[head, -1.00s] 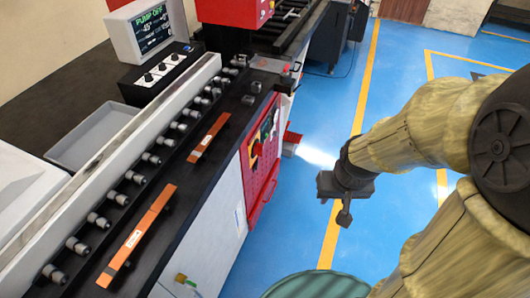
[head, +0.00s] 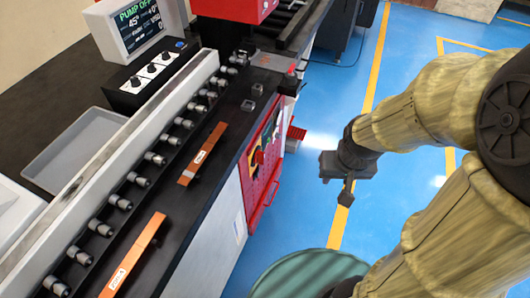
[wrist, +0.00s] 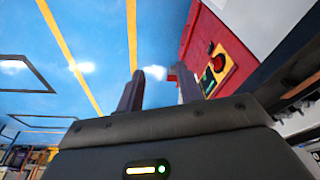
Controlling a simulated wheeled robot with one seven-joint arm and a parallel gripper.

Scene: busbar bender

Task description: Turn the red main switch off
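The red main switch (head: 259,157) is a small red knob on the red panel (head: 270,183) on the machine's side. In the wrist view a red knob (wrist: 217,62) sits on a yellow plate (wrist: 221,72), with a small green part below it. It is right of my fingers. I cannot read the knob's position. My gripper (head: 335,178) hangs over the blue floor, right of the panel and apart from it. In the wrist view my gripper (wrist: 158,85) has its two fingers spread with nothing between them.
The machine's black bed (head: 190,205) carries two orange bars (head: 203,153) and a row of grey rollers. A display (head: 143,27) reads "PUMP OFF" above a knob box (head: 150,77). A round green object (head: 305,272) stands below my arm. Blue floor (head: 320,110) is open beside the machine.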

